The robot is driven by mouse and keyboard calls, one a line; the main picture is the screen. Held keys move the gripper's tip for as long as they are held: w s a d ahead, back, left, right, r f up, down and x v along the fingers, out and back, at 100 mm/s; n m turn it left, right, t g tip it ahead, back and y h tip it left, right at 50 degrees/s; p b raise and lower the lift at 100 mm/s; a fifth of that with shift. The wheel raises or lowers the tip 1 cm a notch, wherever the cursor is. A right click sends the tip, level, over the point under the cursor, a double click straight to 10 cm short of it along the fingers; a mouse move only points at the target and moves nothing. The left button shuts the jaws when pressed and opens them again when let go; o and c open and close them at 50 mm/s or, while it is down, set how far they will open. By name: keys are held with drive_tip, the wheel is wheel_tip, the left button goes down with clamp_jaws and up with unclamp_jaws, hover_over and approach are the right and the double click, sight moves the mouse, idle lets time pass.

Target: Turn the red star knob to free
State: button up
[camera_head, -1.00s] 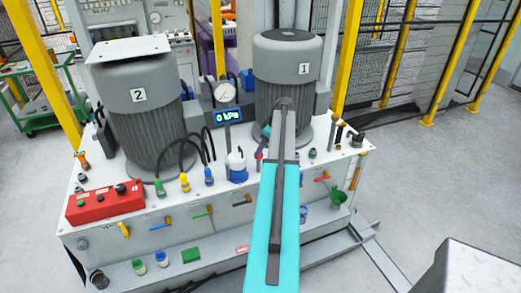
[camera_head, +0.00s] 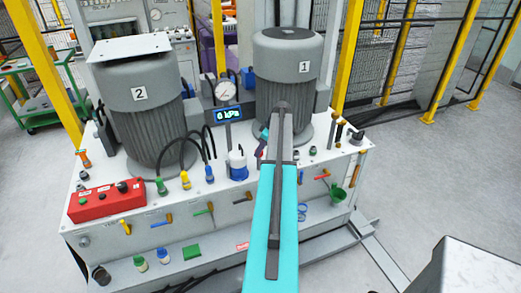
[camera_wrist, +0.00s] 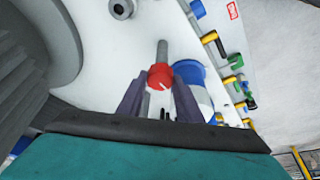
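In the wrist view the red star knob (camera_wrist: 160,76) sits between the two fingertips of my gripper (camera_wrist: 160,82). It has a white mark on it, and a grey post or shaft shows just beyond it. One dark finger is on each side, very close to the knob. I cannot tell whether both fingers touch it. In the head view my grey and teal arm reaches over the white bench to the foot of motor 1 (camera_head: 287,75). The arm covers most of the gripper there, and I cannot make out the knob.
Motor 2 (camera_head: 142,95) stands at the left. A blue and white canister (camera_head: 237,166) is just left of my arm, and it is close beside the right finger in the wrist view (camera_wrist: 192,82). A red control box (camera_head: 106,202), hoses and several small valves crowd the bench (camera_head: 215,182).

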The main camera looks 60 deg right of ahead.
drive_tip(key=shift+m+b, duration=0.4)
drive_tip(key=shift+b, duration=0.1)
drive_tip(key=m+b, duration=0.1)
drive_tip(key=m+h+b, duration=0.1)
drive_tip(key=b, duration=0.1)
drive_tip(key=shift+w+a+f+m, duration=0.1)
drive_tip(key=shift+a+m, duration=0.1)
drive_tip(key=shift+m, duration=0.2)
drive_tip(key=m+h+b, duration=0.2)
drive_tip(key=m+b, duration=0.1)
drive_tip(key=m, duration=0.1)
drive_tip(key=shift+w+a, duration=0.1)
drive_tip(key=m+g+b, duration=0.1)
drive_tip(key=m, duration=0.1)
drive_tip(key=m+h+b, duration=0.1)
drive_tip(key=m, duration=0.2)
drive_tip(key=shift+w+g, duration=0.15)
drive_tip(key=shift+g, duration=0.25)
drive_tip(key=shift+w+r+m+g+h+b, duration=0.1)
drive_tip(key=shift+m+g+h+b, duration=0.3)
drive_tip(key=shift+m, duration=0.95)
drive_tip(key=shift+w+r+m+g+h+b, duration=0.15)
drive_tip(key=shift+m+g+b, duration=0.3)
drive_tip(key=shift+m, duration=0.9)
drive_tip(key=shift+s, duration=0.15)
drive_tip(key=o, duration=1)
drive_tip(key=shift+f, duration=0.1)
drive_tip(key=shift+o, duration=0.2)
drive_tip(key=shift+a, duration=0.1)
